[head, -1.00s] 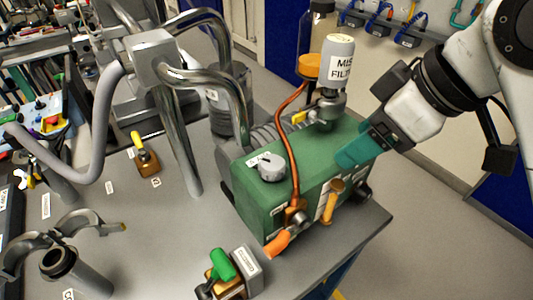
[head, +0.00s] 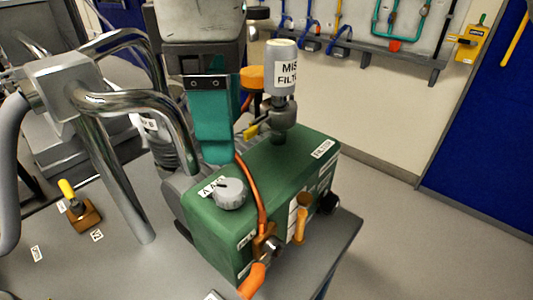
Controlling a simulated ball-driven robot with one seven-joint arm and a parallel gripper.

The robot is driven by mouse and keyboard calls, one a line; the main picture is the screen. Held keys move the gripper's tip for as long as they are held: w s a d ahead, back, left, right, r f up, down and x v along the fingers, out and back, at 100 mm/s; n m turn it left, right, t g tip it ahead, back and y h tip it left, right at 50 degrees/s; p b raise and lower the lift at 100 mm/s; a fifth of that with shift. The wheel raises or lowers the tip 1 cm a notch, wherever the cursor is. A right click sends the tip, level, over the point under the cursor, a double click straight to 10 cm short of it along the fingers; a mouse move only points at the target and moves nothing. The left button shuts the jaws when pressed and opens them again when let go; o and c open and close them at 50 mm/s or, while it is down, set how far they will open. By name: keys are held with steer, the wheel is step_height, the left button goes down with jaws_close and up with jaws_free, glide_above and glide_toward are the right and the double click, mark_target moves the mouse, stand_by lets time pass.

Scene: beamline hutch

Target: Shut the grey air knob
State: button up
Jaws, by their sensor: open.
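The grey air knob (head: 230,193) sits on the top of the green pump box (head: 292,165), near its left end. A partly hidden label lies beside it. My gripper (head: 212,158) comes down from above, with teal fingers pointing down just behind and above the knob. The fingers overlap in this view, so the gap between them is hidden. The gripper is open and holds nothing that I can see. Whether it touches the box top cannot be told.
A mist filter bottle (head: 281,68) stands upright behind the knob, right of my gripper. An orange-brown hose (head: 258,190) runs close to the knob's right. Bent metal pipes (head: 125,105) stand at the left. A yellow-handled valve (head: 84,213) sits on the grey table.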

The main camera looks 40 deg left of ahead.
mark_target(231, 187)
step_height(231, 187, down, 9)
steer(key=shift+r+b, duration=0.15)
steer(key=shift+b, duration=0.5)
steer(key=c, duration=1)
steer(key=shift+c, duration=0.2)
